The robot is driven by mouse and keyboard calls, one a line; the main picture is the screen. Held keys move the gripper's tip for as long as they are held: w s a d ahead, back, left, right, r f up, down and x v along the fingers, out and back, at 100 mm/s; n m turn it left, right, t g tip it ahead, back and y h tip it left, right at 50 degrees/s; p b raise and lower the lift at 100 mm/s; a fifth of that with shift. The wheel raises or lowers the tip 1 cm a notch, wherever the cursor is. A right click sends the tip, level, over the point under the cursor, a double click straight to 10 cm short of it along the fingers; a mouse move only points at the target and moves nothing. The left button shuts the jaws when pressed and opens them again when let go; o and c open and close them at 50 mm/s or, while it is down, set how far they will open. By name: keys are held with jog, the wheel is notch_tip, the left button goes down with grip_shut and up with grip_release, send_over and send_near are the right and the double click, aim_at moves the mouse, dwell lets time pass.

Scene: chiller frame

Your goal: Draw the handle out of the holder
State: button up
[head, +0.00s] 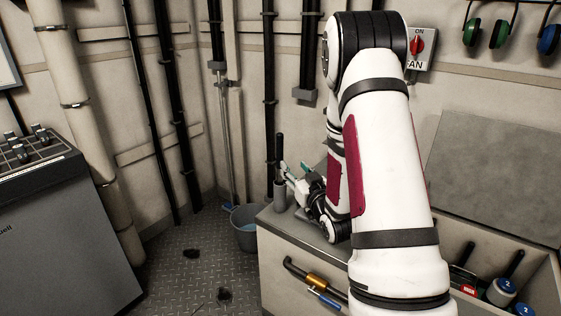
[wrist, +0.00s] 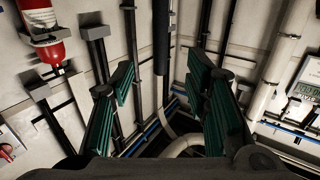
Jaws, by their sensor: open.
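The black handle (head: 279,148) stands upright in the grey holder (head: 280,192) at the left back corner of the bench. My gripper (head: 288,172) is close to it on the right, with its fingers toward the handle. In the wrist view my gripper (wrist: 162,82) is open, with green pads far apart to left and right. A dark bar (wrist: 161,38) that looks like the handle shows at the top middle, in the gap between the fingers. It touches neither pad. The holder does not show clearly in the wrist view.
The bench (head: 278,231) has a pipe along its front and an open bin with blue-topped tools (head: 505,288) at right. A grey bucket (head: 244,228) stands on the floor beside the bench. Dark pipes (head: 268,90) run up the wall behind the handle. A grey cabinet (head: 60,235) stands at left.

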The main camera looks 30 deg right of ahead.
aim_at(282, 149)
jog(key=x, duration=1.3)
jog(key=shift+r, duration=0.1)
grip_shut()
jog(key=p, duration=0.3)
jog(key=shift+r, duration=0.35)
